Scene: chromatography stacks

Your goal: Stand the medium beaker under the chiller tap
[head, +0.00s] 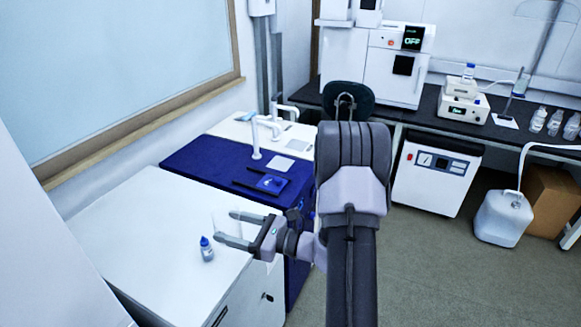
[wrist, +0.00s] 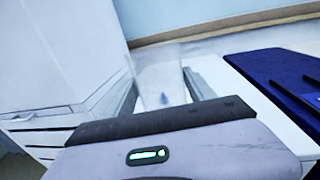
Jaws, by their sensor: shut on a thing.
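My gripper (head: 225,226) reaches left over the white cabinet top and is shut on a clear glass beaker. The beaker (wrist: 158,72) shows faintly between the two fingers in the wrist view; in the head view it is almost invisible. It appears roughly upright, but its base and its height above the cabinet are unclear. A white tap with a bent spout (head: 257,140) stands at the back of the blue-topped cabinet, well away from my gripper. A square pale pad (head: 278,163) lies near its foot. I cannot tell for sure that this is the chiller tap.
A small blue-capped bottle (head: 207,250) stands on the white cabinet top (head: 130,220), close to my gripper. A black chair (head: 348,100) and a white floor unit (head: 437,178) stand farther back.

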